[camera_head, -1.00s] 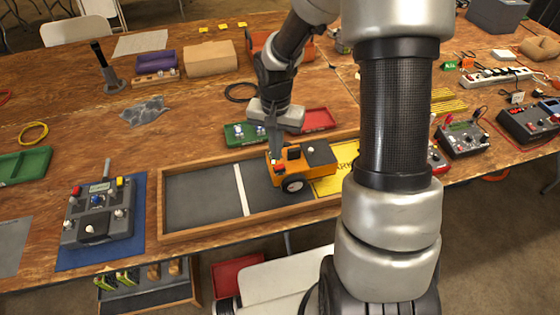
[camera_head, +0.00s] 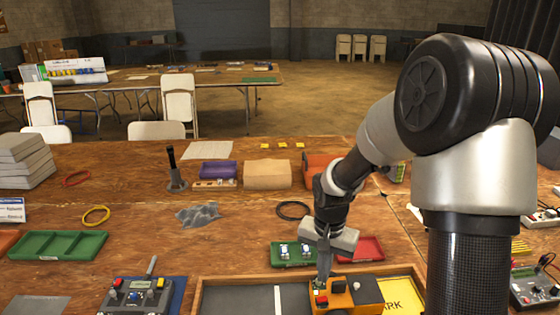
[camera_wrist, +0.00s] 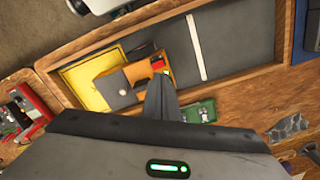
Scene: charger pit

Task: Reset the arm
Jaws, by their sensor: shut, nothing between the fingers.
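My gripper (camera_head: 323,281) is shut and empty, pointing down at the orange toy truck (camera_head: 343,297). Its narrow fingertips are at or just above the truck, near a small red button; I cannot tell whether they touch. In the wrist view the shut fingers (camera_wrist: 162,88) reach toward the truck (camera_wrist: 140,75). The truck sits in a wooden-framed tray (camera_head: 238,280) with a dark floor, a white line and a yellow panel (camera_head: 402,292). The tray's near part is cut off in the head view.
A green tray (camera_head: 292,263) and a red tray (camera_head: 371,249) lie just behind the framed tray. A controller box (camera_head: 138,297) stands left. A cardboard box (camera_head: 267,174) and black upright tool (camera_head: 174,170) stand farther back. Bare table shows at left centre.

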